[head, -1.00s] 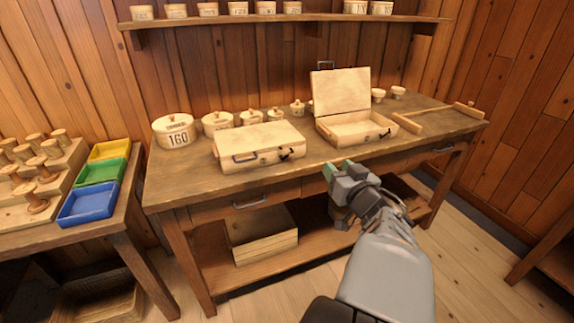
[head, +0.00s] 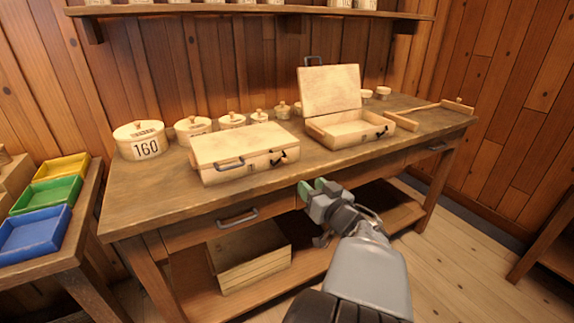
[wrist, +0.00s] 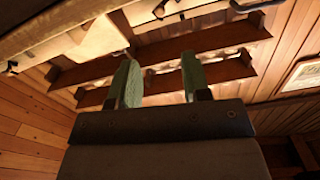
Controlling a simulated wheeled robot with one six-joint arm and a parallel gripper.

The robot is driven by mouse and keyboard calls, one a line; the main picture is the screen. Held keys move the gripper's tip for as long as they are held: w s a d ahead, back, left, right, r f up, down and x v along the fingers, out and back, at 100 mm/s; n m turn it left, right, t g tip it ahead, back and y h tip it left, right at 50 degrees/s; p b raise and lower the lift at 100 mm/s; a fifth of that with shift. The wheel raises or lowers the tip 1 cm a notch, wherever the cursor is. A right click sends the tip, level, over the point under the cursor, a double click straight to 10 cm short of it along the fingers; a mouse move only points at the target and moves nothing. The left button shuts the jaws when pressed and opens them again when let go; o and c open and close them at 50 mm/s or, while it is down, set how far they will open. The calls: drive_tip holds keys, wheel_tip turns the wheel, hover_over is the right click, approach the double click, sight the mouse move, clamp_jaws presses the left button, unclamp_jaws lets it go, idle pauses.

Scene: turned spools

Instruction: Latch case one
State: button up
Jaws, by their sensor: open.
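A pale wooden case (head: 240,147) with its lid down sits on the bench near the front edge. It has a grey handle (head: 230,164) and a small dark latch (head: 284,157) on its front; I cannot tell whether the latch is fastened. A second case (head: 345,128) stands to its right with its lid raised, and a dark latch part shows on its front. I cannot read a number on either case. My gripper (head: 313,189) is open and empty, in front of the bench edge, below and right of the closed case. Its two green fingers stand apart in the wrist view (wrist: 160,82).
The bench (head: 140,205) also bears lidded pots (head: 145,142) behind the cases and a wooden tool (head: 430,109) at right. A shelf (head: 255,11) runs above. Coloured trays (head: 45,197) stand on a side table at left. A crate (head: 250,262) sits beneath the bench.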

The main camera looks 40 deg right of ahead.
sight(285, 162)
drive_tip(key=w, duration=0.3)
drive_tip(key=w+d, duration=0.1)
drive_tip(key=w, duration=0.7)
drive_tip(key=shift+d+p, duration=0.2)
drive_tip(key=shift+p, duration=0.15)
drive_tip(key=shift+w+d, duration=0.1)
drive_tip(key=shift+w, duration=0.75)
clamp_jaws()
